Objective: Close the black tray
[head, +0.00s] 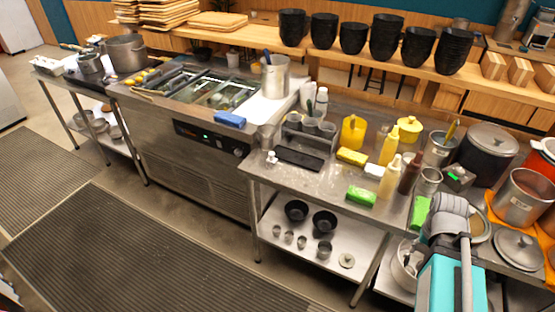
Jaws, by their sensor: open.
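A long, low black tray (299,159) lies on the steel table, in front of a metal rack of cups. It looks flat and dark on top; whether it has a lid or an open part is too small to tell. Part of my arm shows at the bottom right, over the right end of the table. I cannot make out my gripper's fingers there. No part of my arm is near the black tray.
The cup rack (306,133) stands right behind the tray. Yellow bottles (389,146), a yellow sponge (352,156) and a green sponge (361,195) are to its right. A prep counter (180,110) is to the left. The table's front strip before the tray is clear.

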